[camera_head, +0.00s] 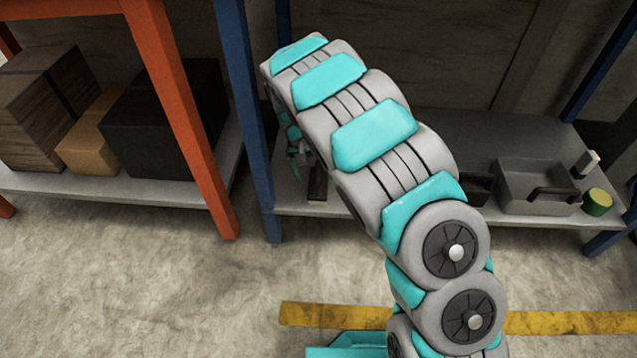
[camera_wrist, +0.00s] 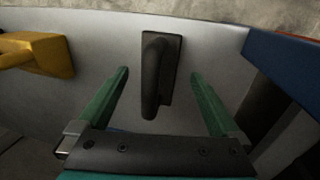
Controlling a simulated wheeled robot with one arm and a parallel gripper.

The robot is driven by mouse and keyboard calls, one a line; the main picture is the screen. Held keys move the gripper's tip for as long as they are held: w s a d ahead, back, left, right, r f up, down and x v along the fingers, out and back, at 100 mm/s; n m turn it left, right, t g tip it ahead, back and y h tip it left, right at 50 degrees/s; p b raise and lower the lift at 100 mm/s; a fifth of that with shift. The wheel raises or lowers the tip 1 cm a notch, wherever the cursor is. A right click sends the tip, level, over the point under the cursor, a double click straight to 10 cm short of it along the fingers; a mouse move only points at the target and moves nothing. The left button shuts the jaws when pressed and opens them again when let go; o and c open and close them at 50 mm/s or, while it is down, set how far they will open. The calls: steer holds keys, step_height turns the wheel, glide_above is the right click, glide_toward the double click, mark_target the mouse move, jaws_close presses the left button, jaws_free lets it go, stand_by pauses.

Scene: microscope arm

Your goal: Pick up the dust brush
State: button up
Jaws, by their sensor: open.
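The dust brush appears to be the dark block with a raised, curved handle (camera_wrist: 156,78) lying on the grey shelf in the wrist view. In the head view, a brown piece of it seems to show (camera_head: 318,186) near the shelf's front edge, mostly hidden by my arm. My gripper (camera_wrist: 159,74) is open and empty. Its two green fingers stand on either side of the brush, apart from it, with clear gaps left and right. In the head view my gripper (camera_head: 297,160) is partly hidden behind my arm.
A yellow tool (camera_wrist: 38,52) lies left of the brush in the wrist view. A blue post (camera_head: 249,120) stands close by. Farther right on the shelf (camera_head: 440,207) are a grey toolbox (camera_head: 530,182) and a green-and-yellow tin (camera_head: 597,202). Boxes (camera_head: 45,105) sit on the left shelf.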

steer(key=f, duration=0.4)
steer(key=shift+d+f, duration=0.2)
steer(key=shift+d, duration=0.2)
steer(key=shift+r, duration=0.1)
jaws_close()
